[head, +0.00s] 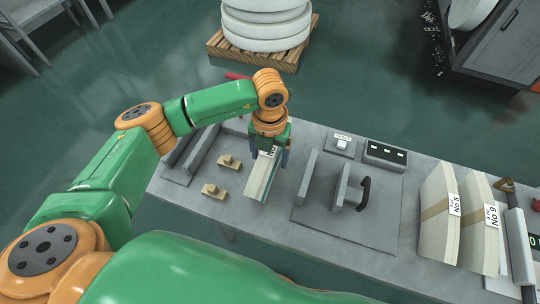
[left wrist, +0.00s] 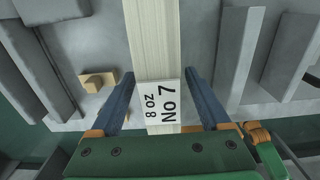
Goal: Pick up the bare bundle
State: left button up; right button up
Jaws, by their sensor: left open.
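The bare bundle (head: 261,180) is a long pale stack without a band, lying on the grey table. Its white label reads 8 oz No 7 and shows clearly in the left wrist view, where the bundle (left wrist: 155,40) runs up the middle. My left gripper (head: 270,158) is over the bundle's far end, pointing down. In the left wrist view its blue fingers (left wrist: 160,95) are open, one on each side of the bundle, with a visible gap on both sides. My right gripper is not in view.
Two small tan blocks (head: 215,191) lie left of the bundle. A grey fixture with upright plates and a black handle (head: 363,192) stands to its right. A switch box (head: 342,144) and a dark panel (head: 385,155) sit behind. Banded bundles No 8 (head: 436,222) and No 9 (head: 478,240) stand further right.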

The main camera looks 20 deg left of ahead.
pick_arm(q)
jog(key=shift+w+f, duration=0.1)
jog(key=shift+f, duration=0.15)
jog(key=c, duration=0.5)
jog(key=shift+r, duration=0.1)
grip_shut()
dwell(0.6)
